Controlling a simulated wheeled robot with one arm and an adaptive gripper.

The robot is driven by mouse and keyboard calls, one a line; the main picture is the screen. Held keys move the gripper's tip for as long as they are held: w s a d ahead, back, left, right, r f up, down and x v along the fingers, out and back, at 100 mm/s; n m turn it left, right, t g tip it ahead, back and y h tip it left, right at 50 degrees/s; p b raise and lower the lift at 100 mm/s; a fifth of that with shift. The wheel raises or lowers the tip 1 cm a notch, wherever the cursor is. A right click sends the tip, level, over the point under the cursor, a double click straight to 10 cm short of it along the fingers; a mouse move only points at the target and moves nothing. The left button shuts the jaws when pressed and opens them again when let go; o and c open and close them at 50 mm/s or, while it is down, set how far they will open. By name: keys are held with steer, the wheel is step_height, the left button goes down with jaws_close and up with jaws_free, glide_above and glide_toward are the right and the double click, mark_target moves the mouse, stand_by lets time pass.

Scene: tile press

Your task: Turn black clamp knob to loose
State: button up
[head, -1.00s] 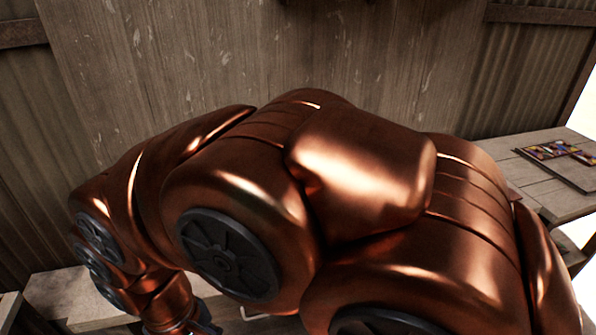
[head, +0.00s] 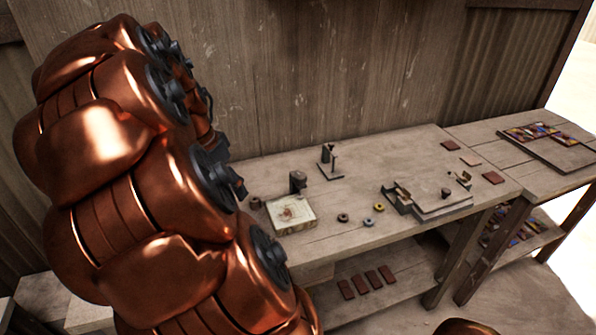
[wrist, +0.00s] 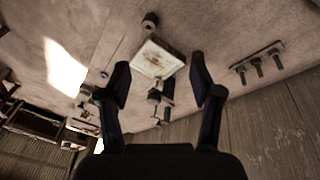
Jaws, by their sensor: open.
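A grey fixture with a flat plate (head: 441,207) sits on the right part of the workbench in the head view. A small dark round knob (head: 446,193) stands on it; it may be the black clamp knob, but it is too small to tell its setting. A dark upright cylinder (head: 297,181) stands behind a pale square board at the left of the bench. My gripper (wrist: 160,62) is open and empty in the wrist view. The pale board (wrist: 160,59) shows beyond its fingers, with clear space between. My gripper does not show in the head view.
The workbench (head: 375,180) also carries a small upright stand (head: 328,160), several small rings and reddish tiles (head: 471,160). More tiles lie on the shelf below. A second table (head: 530,145) stands at right. A wooden wall rises behind.

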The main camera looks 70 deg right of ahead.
steer(key=s+d+m, duration=0.1)
steer(key=d+m, duration=0.4)
steer(key=d, duration=0.4)
steer(key=m+g+p, duration=0.2)
steer(key=m, duration=0.3)
glide_toward(300, 176)
steer(key=f, duration=0.1)
steer(key=shift+d+p+x, duration=0.1)
steer(key=shift+p+x, duration=0.4)
steer(key=shift+x, duration=1.5)
steer(key=shift+d+p+x, duration=0.15)
steer(key=shift+p+x, duration=0.3)
steer(key=shift+x, duration=1.6)
steer(key=shift+s+r, duration=0.15)
steer(key=c, duration=1.1)
